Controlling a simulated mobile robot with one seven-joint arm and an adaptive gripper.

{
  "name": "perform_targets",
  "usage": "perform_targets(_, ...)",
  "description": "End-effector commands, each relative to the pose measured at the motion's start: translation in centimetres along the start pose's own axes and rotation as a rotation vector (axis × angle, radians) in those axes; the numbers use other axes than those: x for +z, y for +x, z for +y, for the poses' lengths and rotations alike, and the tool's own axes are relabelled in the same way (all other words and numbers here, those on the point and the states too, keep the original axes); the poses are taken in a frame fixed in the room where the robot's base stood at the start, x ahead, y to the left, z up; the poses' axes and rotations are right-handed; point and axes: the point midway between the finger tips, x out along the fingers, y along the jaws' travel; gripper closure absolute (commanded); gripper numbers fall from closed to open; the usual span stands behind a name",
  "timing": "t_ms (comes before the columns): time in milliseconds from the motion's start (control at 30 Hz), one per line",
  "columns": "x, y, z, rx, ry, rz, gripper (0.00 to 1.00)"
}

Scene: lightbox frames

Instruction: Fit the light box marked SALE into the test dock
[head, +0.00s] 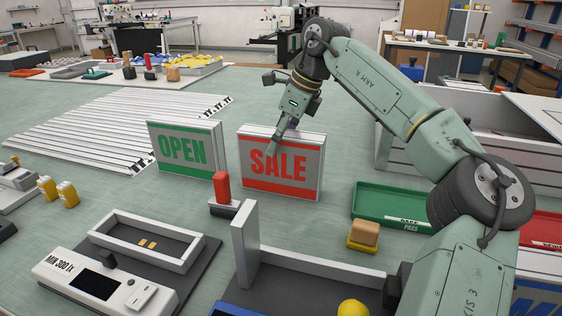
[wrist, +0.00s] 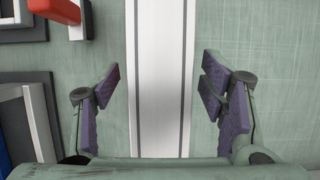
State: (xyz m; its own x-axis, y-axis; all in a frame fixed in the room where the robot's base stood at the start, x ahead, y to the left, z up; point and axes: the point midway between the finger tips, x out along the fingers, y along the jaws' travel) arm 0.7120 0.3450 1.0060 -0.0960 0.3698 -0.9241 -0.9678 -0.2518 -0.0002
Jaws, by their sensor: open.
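The SALE light box (head: 281,183) stands upright on the green bench, with red lettering and a red lower band. My gripper (head: 279,143) is open over its top edge. In the wrist view, the box's pale top (wrist: 147,80) runs between the two spread fingers of my gripper (wrist: 157,92), with a gap on each side. A low white rectangular frame (head: 125,255), with small gold contacts inside and a meter marked MIN 300 lx (head: 92,284), lies at front left; it appears to be the test dock and is empty.
The OPEN light box (head: 182,168) stands left of the SALE box. A red-handled tool (head: 221,187) stands between the boxes and the frame. A dark tray with white walls (head: 325,262) is front centre. A green PASS tray (head: 388,216) and a yellow-based block (head: 364,234) lie right.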

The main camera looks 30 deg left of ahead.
Motion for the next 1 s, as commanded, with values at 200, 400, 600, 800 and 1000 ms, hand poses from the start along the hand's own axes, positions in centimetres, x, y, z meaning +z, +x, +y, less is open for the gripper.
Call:
perform_targets(200,0.0,2.3,0.1,0.0,0.0,-0.001,0.35)
perform_targets(400,0.0,2.5,0.1,0.0,0.001,-0.001,0.35)
perform_targets(600,0.0,2.5,0.1,0.0,0.001,-0.001,0.35)
perform_targets(800,-0.1,2.7,0.1,0.0,0.0,-0.001,0.35)
perform_targets(1000,-0.2,3.0,0.1,0.0,0.0,-0.001,0.35)
